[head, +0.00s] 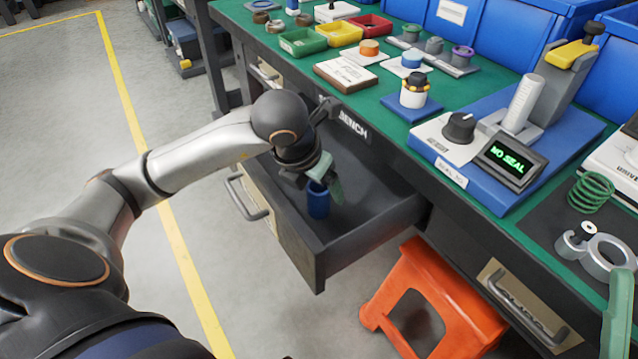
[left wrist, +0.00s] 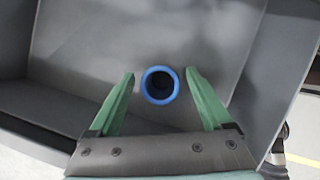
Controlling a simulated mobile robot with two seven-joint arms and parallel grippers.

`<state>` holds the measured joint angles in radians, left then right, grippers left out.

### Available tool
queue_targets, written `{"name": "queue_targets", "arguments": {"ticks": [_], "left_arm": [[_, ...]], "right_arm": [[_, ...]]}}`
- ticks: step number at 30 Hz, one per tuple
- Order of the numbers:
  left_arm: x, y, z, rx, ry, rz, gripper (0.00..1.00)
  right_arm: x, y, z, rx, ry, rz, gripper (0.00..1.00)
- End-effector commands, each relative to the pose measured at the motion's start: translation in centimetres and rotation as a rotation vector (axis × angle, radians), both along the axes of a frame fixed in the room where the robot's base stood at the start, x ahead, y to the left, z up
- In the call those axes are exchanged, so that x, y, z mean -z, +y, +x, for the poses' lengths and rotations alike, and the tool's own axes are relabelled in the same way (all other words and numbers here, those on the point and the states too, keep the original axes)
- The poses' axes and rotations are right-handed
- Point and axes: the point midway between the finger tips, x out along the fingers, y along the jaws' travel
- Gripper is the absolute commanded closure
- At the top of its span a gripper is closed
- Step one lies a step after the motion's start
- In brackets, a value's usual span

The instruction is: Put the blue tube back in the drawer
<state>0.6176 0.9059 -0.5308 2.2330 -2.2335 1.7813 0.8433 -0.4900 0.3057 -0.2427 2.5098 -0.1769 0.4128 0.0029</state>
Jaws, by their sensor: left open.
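The blue tube (head: 318,202) stands upright inside the open drawer (head: 345,245) under the bench. In the left wrist view the tube (left wrist: 160,85) shows from above as a blue ring on the grey drawer floor (left wrist: 100,50). My left gripper (head: 322,180) has green fingers and is over the drawer, just above the tube. In the left wrist view its fingers (left wrist: 160,92) are spread on either side of the tube, with a gap on both sides. At the right edge of the head view a green finger-like part (head: 617,315) shows, likely of my right gripper.
The green bench top holds a test unit (head: 505,150) reading "NO SEAL", coloured trays (head: 338,33) and blue bins (head: 500,35). An orange stool (head: 435,295) stands right of the drawer. A closed drawer (head: 520,305) is further right. The drawer floor around the tube is clear.

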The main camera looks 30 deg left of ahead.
Motion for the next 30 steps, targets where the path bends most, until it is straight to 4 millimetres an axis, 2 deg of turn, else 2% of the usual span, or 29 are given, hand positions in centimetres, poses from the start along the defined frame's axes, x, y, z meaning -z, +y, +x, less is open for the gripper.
{"name": "queue_targets", "arguments": {"ticks": [5,8,15,21,25,30], "left_arm": [[-0.4,0.0,0.0,0.0,0.0,-0.001,0.17],[-1.6,0.0,-0.4,0.0,-0.003,0.0,0.17],[-6.5,0.0,-2.4,0.001,-0.005,0.002,0.17],[-9.9,0.0,-3.9,0.001,-0.004,0.0,0.17],[-11.0,0.0,-4.5,0.0,-0.002,0.0,0.17],[-11.4,0.0,-4.7,0.0,-0.001,0.0,0.17]], "right_arm": [[-0.4,0.0,0.0,0.0,-0.001,-0.004,0.73],[-0.9,0.1,0.0,0.003,-0.006,-0.009,0.73],[-2.9,-0.1,-0.1,0.02,-0.028,-0.028,0.73],[-4.3,-0.4,-0.1,0.045,-0.041,-0.033,0.73],[-4.6,-0.4,-0.1,0.049,-0.043,-0.036,0.73],[-4.6,-0.4,-0.2,0.05,-0.042,-0.039,0.73]]}}
